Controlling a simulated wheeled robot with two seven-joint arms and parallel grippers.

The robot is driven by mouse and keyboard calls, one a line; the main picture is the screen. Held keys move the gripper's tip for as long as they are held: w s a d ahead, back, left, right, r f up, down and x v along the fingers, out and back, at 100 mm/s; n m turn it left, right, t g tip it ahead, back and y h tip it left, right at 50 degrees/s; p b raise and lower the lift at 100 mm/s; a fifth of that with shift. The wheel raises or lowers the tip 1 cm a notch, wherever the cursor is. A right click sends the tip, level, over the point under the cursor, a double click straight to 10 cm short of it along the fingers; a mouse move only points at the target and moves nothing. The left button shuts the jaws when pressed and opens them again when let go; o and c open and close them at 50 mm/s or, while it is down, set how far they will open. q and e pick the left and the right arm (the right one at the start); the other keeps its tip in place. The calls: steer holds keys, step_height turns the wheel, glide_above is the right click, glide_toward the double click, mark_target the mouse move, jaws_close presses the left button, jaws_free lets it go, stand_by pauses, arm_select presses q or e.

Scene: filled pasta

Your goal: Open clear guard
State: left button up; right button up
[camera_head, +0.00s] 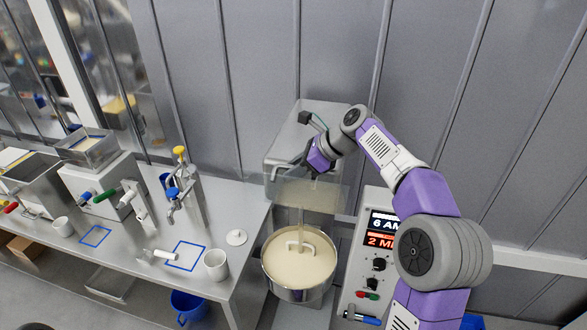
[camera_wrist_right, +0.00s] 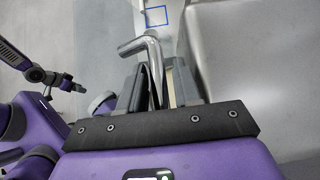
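The clear guard (camera_head: 322,194) is a see-through panel at the front of the grey mixer (camera_head: 290,150), above the steel bowl (camera_head: 297,292) in the head view. It hangs down in front of the mixing shaft. My right gripper (camera_head: 299,163) is at the guard's upper left corner. In the right wrist view, a bent metal handle (camera_wrist_right: 150,50) runs between the fingers of my right gripper (camera_wrist_right: 160,85), which look closed around it. A dark gripper-like part (camera_wrist_right: 66,81), seemingly of my left arm, shows small in the right wrist view; its opening cannot be made out.
Pale dough and a white agitator fill the bowl. The steel table (camera_head: 225,285) at left carries machines, a white cup (camera_head: 216,265) and a white lid (camera_head: 236,237). A grey wall rises behind.

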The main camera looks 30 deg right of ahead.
steer(key=shift+o, duration=0.5)
steer(key=v, duration=0.7)
steer(key=shift+s+d+r, duration=0.15)
steer(key=shift+r, duration=0.1)
